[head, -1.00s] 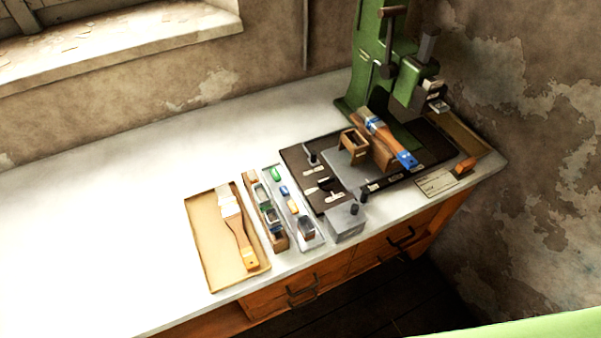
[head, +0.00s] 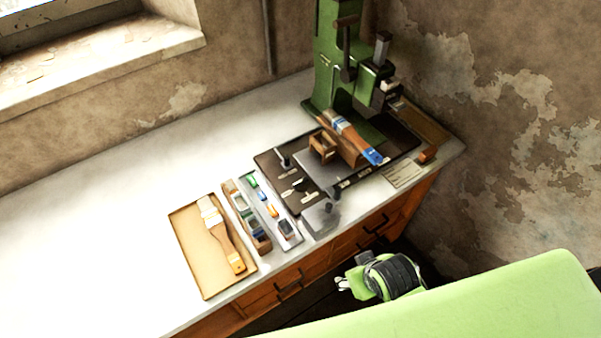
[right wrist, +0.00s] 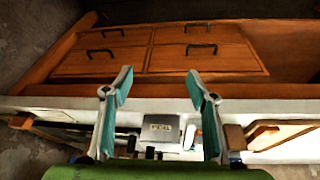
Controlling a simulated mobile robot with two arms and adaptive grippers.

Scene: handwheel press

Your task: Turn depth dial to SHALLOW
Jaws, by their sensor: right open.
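The green press (head: 328,75) stands at the back right of the white bench, with a dark crank handle (head: 346,45) and small pale labels on its head (head: 385,88). A dark board (head: 275,168) with small knobs and labels lies before it. A grey box (head: 318,221) with a dark knob (head: 333,207) sits at the bench's front edge. I cannot tell which knob is the depth dial; the word SHALLOW is not readable. My right gripper (head: 343,283) is below and in front of the bench edge. In the right wrist view it (right wrist: 159,75) is open and empty. My left gripper is not shown.
A tray (head: 187,238) with another brush and narrow trays (head: 262,190) of small pieces are to the left. Drawers (right wrist: 205,50) are under the bench. The bench's left part is clear.

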